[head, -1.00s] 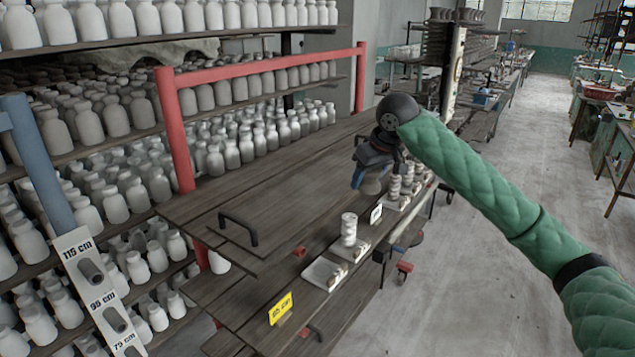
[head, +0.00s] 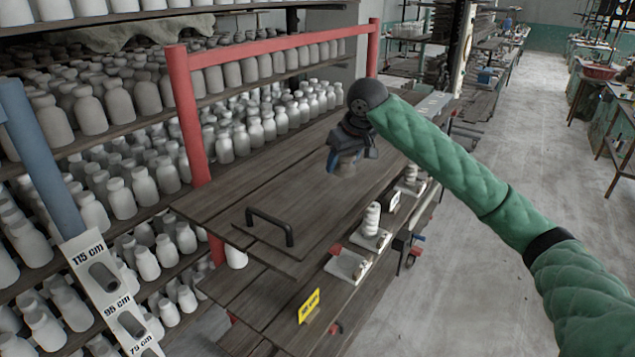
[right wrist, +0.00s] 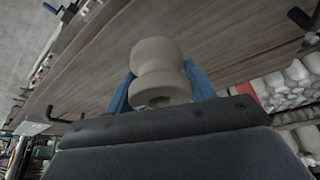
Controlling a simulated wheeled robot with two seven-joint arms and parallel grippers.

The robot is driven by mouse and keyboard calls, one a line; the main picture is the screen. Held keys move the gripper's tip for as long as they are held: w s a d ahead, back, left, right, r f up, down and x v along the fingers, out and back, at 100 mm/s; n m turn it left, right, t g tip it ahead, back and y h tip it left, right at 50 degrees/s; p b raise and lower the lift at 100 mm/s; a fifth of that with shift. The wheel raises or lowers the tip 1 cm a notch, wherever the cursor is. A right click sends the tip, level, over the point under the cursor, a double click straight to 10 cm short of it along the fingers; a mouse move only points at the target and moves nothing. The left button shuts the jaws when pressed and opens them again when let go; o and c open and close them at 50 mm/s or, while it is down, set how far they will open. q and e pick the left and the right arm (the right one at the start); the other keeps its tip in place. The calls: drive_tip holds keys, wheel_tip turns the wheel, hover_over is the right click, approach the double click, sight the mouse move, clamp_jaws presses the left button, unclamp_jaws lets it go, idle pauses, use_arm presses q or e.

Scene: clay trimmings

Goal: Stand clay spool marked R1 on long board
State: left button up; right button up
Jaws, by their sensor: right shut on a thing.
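A pale clay spool (right wrist: 158,72) with a narrow waist sits between the blue fingers of my right gripper (right wrist: 158,92) in the right wrist view. In the head view my right gripper (head: 345,162) is shut on it, over the long dark wooden board (head: 300,160). The spool's lower part shows only as a small tan patch (head: 346,170) under the fingers. I cannot tell whether it touches the board. No R1 mark is readable. My left gripper is not in view.
A black handle (head: 270,225) stands up at the board's near end. Red posts (head: 188,115) and racks of pale bottles line the left. A spool stack (head: 371,220) on a white tray (head: 368,240) stands on a lower ledge. The board around my gripper is clear.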

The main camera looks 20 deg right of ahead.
hover_over(308, 195)
drive_tip(key=s, duration=0.1)
drive_tip(key=f, duration=0.4)
drive_tip(key=shift+s+d+f, duration=0.2)
drive_tip(key=shift+d+f, duration=0.1)
drive_tip(key=shift+d, duration=0.1)
drive_tip(key=shift+a+f, duration=0.1)
drive_tip(key=shift+s+f, duration=0.1)
drive_tip(key=shift+f, duration=0.2)
wheel_tip(308, 195, down, 3)
drive_tip(key=shift+a+f, duration=0.15)
drive_tip(key=shift+f, duration=0.15)
drive_tip(key=shift+f, duration=0.1)
drive_tip(key=o, duration=1.2)
drive_tip(key=shift+c, duration=0.2)
